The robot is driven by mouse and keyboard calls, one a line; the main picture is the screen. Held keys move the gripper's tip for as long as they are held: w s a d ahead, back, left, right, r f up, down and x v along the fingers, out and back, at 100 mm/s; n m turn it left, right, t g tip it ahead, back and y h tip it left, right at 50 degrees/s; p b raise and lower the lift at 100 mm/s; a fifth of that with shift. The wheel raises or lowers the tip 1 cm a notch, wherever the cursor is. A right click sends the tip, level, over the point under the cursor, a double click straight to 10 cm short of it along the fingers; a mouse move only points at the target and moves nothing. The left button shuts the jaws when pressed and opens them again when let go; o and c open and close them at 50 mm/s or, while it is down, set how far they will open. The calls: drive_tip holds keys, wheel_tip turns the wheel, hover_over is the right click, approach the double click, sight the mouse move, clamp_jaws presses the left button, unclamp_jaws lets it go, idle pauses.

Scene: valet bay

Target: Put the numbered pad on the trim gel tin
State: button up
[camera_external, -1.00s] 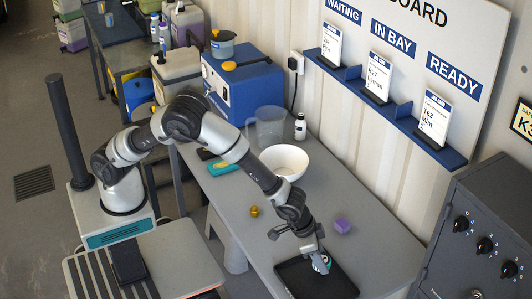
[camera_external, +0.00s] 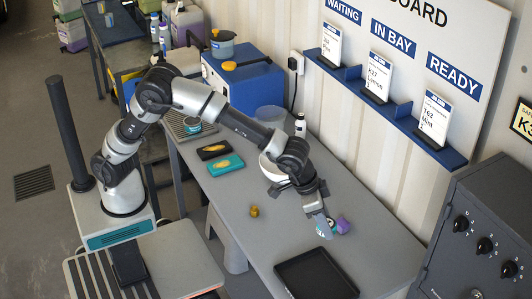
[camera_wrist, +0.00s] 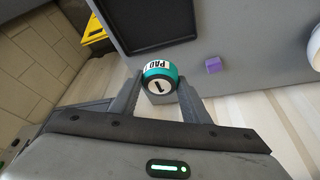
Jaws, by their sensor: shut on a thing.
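The numbered pad (camera_wrist: 160,77) is a round teal piece with a white face marked "1" and "PAD" in the wrist view. My gripper (camera_wrist: 160,90) is shut on it, one finger on each side. In the external view my gripper (camera_external: 323,226) holds it above the grey bench, beyond the black tray and left of the purple cube; the pad is small and hard to make out there. A small round teal tin (camera_external: 192,126), perhaps the trim gel tin, stands on a grating at the bench's far left end. Its label is too small to read.
The black tray (camera_external: 301,263) looks empty. The purple cube (camera_external: 343,225) is close to my gripper. A brass-coloured piece (camera_external: 254,211), a teal holder (camera_external: 225,165) and a black holder (camera_external: 213,150) lie on the bench.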

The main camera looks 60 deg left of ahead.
drive_tip(key=shift+r, duration=0.95)
drive_tip(key=w+a+n+y+b, duration=0.1)
drive_tip(key=w+a+n, duration=0.3)
drive_tip(key=a, duration=1.1)
drive_tip(key=w+a+n+y+b, duration=0.15)
drive_tip(key=w+a, duration=0.45)
drive_tip(key=a, duration=1)
drive_tip(key=w+a+n+y+b, duration=0.1)
drive_tip(key=w+a+n, duration=0.35)
drive_tip(key=a, duration=1.05)
drive_tip(key=n+g+y+b, duration=0.2)
drive_tip(key=n+y+b, duration=0.1)
drive_tip(key=n, duration=0.5)
hover_over(193, 119)
drive_tip(key=d, duration=0.1)
drive_tip(key=shift+h, duration=0.25)
drive_tip(key=f, duration=1.5)
drive_tip(key=shift+s+d+f, duration=0.1)
drive_tip(key=shift+s, duration=0.3)
drive_tip(key=o, duration=0.6)
drive_tip(key=shift+f+b, duration=0.15)
drive_tip(key=shift+b, duration=0.15)
drive_tip(key=o, duration=0.4)
